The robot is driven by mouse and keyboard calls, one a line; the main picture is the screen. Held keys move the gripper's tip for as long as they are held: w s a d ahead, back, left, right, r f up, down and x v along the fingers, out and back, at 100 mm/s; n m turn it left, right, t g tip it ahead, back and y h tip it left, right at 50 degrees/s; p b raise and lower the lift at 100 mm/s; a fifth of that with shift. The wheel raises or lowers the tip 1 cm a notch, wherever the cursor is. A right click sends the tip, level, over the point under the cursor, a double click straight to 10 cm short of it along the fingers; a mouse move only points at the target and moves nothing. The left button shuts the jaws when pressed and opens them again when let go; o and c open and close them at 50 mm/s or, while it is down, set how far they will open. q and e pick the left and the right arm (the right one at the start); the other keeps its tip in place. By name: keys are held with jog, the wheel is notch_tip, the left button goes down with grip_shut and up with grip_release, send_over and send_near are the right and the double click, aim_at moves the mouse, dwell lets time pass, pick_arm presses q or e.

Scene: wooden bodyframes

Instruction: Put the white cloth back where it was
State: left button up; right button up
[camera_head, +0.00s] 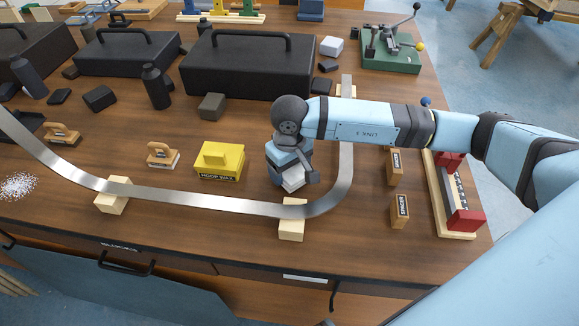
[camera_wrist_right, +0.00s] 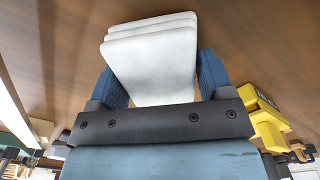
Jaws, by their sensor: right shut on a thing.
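The white cloth (camera_wrist_right: 152,62) is a folded stack of layers between the two blue fingers of my right gripper (camera_wrist_right: 160,80) in the right wrist view. In the head view a corner of the cloth (camera_head: 293,181) shows below my right gripper (camera_head: 291,176), which points down at the tabletop inside the bend of the metal strip. The gripper is shut on the cloth. I cannot tell whether the cloth touches the table. My left gripper is not in view.
The curved metal strip (camera_head: 345,165) rests by wooden blocks (camera_head: 112,195) close around the gripper. A yellow hoop wax box (camera_head: 221,161) stands to the left. Small wooden blocks (camera_head: 399,210) and a red-ended wooden fixture (camera_head: 467,220) stand right. Black cases (camera_head: 248,80) stand behind.

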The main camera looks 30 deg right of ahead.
jog(key=shift+f, duration=0.15)
jog(key=shift+f, duration=0.15)
jog(key=o, duration=0.4)
jog(key=shift+b, duration=0.35)
jog(key=o, duration=0.5)
jog(key=shift+r+p, duration=0.4)
jog(key=shift+p, duration=0.1)
jog(key=shift+r+b, duration=0.5)
jog(key=shift+r, duration=5.3)
